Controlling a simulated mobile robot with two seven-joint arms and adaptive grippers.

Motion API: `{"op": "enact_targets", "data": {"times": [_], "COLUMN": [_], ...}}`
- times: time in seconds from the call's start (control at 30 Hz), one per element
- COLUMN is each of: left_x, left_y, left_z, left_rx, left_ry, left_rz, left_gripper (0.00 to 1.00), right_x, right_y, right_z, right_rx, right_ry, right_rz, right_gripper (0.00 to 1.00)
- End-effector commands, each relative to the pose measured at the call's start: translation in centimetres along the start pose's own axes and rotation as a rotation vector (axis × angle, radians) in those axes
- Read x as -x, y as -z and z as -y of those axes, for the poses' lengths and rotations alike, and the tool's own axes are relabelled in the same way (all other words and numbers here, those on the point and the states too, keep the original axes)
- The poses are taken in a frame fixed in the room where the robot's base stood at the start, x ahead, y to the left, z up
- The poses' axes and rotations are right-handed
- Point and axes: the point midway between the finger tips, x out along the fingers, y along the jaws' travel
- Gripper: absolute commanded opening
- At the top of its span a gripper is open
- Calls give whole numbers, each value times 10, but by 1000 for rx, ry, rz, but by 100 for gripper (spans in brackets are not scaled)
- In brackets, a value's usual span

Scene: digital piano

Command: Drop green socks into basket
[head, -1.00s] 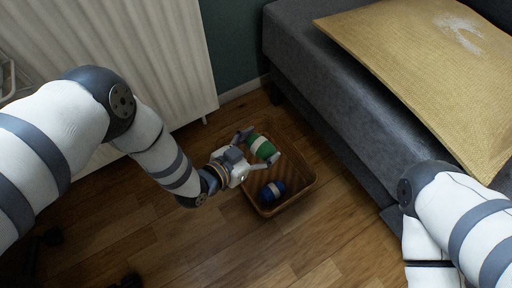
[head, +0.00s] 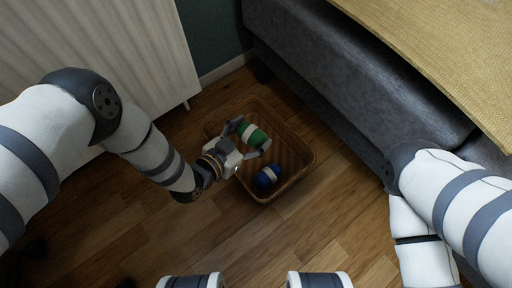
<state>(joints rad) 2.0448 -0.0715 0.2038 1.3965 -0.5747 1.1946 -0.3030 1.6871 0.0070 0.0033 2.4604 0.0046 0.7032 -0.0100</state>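The green socks (head: 253,134), rolled up with a white band, are between the two fingers of my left gripper (head: 249,136). The fingers sit at both ends of the roll and appear to hold it over the brown wicker basket (head: 301,172). Exact height above the basket floor is hard to judge. A blue rolled pair of socks (head: 268,176) with a white band lies inside the basket, near its front corner. My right arm shows at the right, but its gripper is out of view.
A grey sofa (head: 330,75) with a yellow woven mat (head: 440,50) stands to the right of the basket. A white radiator (head: 100,45) is at upper left. The wooden floor (head: 190,235) in front of the basket is clear.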

Motion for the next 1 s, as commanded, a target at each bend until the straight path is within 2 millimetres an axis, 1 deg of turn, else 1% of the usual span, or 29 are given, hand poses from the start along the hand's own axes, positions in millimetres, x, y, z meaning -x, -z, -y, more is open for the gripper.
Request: {"op": "enact_targets", "data": {"times": [0.03, 0.1, 0.4, 0.47, 0.57, 0.8, 0.9, 1.0], "left_x": [0, 0, 0, 4, 20, 85, 105, 116], "left_y": [0, 0, 0, 0, -1, -1, -1, 0], "left_z": [0, 0, 0, 0, 0, 0, 0, 0], "left_rx": [0, 0, 0, 0, 1, 1, 1, 0], "left_ry": [0, 0, 0, 0, -1, 0, 0, 0], "left_rz": [0, 0, 1, 1, 4, 4, 3, 1], "left_gripper": [81, 94, 94, 94, 94, 94, 94, 94], "right_x": [0, 0, 0, 0, 0, 0, 0, 0], "right_y": [0, 0, 0, 0, 0, 0, 0, 0], "right_z": [0, 0, 0, 0, 0, 0, 0, 0], "right_rx": [0, 0, 0, 0, 0, 0, 0, 0], "right_ry": [0, 0, 0, 0, 0, 0, 0, 0], "right_rz": [0, 0, -1, -1, -1, -1, -1, -1], "right_gripper": [40, 40, 40, 40, 40, 40, 40, 40]}}
